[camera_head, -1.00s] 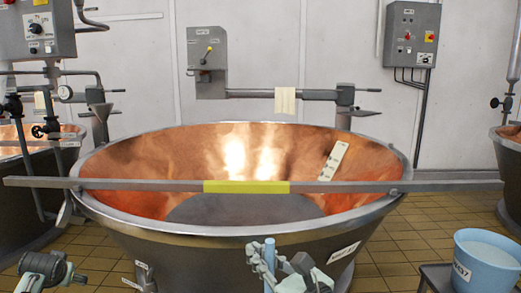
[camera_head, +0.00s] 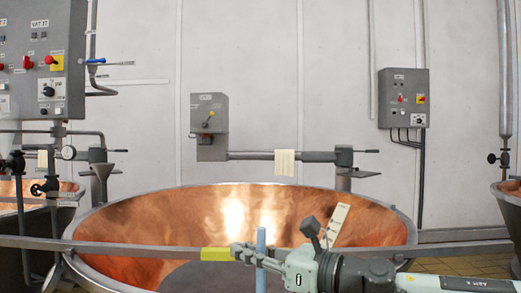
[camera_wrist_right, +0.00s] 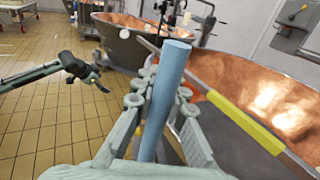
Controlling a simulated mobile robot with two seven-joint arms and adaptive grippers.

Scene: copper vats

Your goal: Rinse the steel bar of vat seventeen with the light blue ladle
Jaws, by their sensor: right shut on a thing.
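The copper vat (camera_head: 150,215) fills the lower middle of the head view. Its steel bar (camera_head: 130,248) lies across the rim and carries a yellow section (camera_head: 215,254). My right gripper (camera_head: 259,257) is shut on the upright handle of the light blue ladle (camera_head: 261,241), just right of the yellow section in the head view. In the right wrist view the handle (camera_wrist_right: 165,95) stands between the fingers, with the bar (camera_wrist_right: 205,85) to its right. The ladle's bowl is hidden. My left gripper (camera_wrist_right: 95,76) shows dark in the wrist view; its jaw state is unclear.
A grey control box (camera_head: 42,60) and pipes stand at the left. A horizontal pipe arm with a paper tag (camera_head: 285,162) hangs behind the vat. Another box (camera_head: 404,98) is on the wall. Neighbouring vats stand at both sides. The tiled floor (camera_wrist_right: 40,125) looks clear.

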